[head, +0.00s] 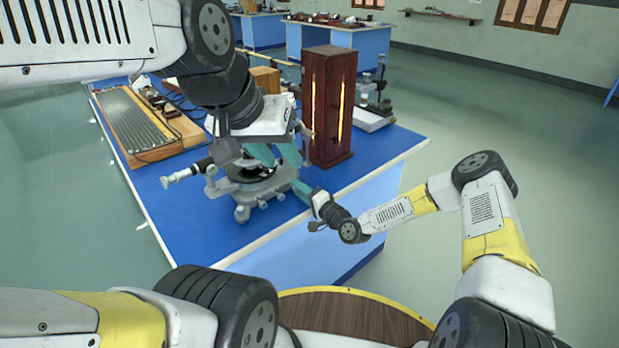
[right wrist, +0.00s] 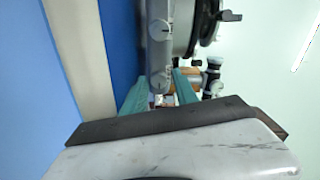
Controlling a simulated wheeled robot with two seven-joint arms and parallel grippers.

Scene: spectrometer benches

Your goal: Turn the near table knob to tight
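The grey and black spectrometer (head: 250,190) stands on the near blue table, partly hidden by my left arm. My left gripper (head: 277,158) is above its right side, with teal fingers spread apart. My right gripper (head: 298,186) reaches in from the right at the spectrometer's lower right side. In the right wrist view its two teal fingers (right wrist: 160,88) are apart. A grey spectrometer part (right wrist: 160,45) with small round knob-like ends reaches down between them. Contact cannot be made out. I cannot tell for sure which of these is the table knob.
A tall dark wooden lamp housing (head: 328,105) with glowing slits stands right behind the spectrometer. A wooden board with a ribbed panel (head: 135,122) lies at left on the near blue table (head: 160,200). More benches stand behind.

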